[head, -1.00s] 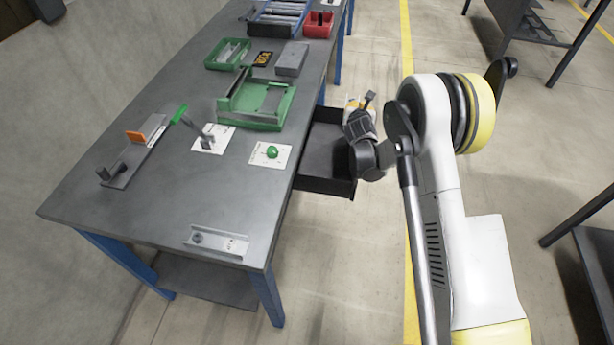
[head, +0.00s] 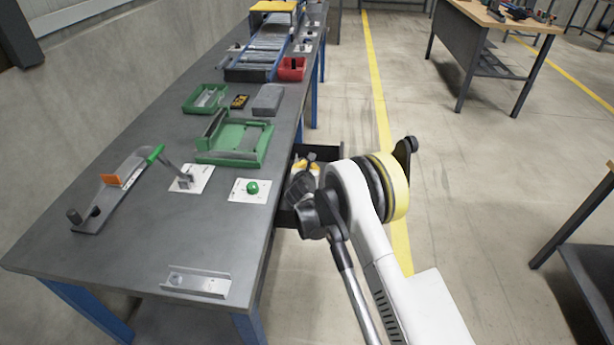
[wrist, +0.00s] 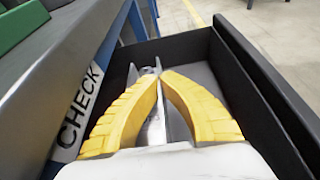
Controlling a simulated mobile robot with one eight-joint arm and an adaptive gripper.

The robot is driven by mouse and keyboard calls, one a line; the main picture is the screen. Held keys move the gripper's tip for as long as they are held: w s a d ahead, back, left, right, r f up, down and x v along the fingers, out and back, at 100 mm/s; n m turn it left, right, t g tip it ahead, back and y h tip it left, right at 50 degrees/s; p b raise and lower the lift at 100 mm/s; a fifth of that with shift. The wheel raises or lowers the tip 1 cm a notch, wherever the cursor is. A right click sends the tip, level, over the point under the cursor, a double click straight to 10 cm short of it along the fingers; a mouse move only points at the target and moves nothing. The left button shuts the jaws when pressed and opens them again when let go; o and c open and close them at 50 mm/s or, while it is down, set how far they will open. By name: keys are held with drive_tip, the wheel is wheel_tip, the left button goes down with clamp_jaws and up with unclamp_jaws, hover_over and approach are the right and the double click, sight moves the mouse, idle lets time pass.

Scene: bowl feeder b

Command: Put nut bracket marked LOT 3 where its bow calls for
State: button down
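In the wrist view my gripper (wrist: 159,78) has its yellow fingers brought together at the tips. A thin grey metal bracket (wrist: 154,128) shows between them, with its end just past the tips; no lot mark is readable on it. In the head view the gripper (head: 304,168) is at the drawer beside the table, partly hidden by my arm. Another grey metal channel piece (head: 198,283) lies on the table's near end; its marking is unreadable.
On the table (head: 150,230) are a green tray fixture (head: 235,140), a green bin (head: 205,98), a red bin (head: 291,68), a grey block (head: 268,99), a green button (head: 252,187) and a green-handled lever (head: 170,166).

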drive_tip(key=shift+f+b, duration=0.7)
drive_tip(key=shift+f, duration=0.95)
drive_tip(key=shift+f, duration=0.6)
drive_tip(key=c, duration=1.6)
unclamp_jaws()
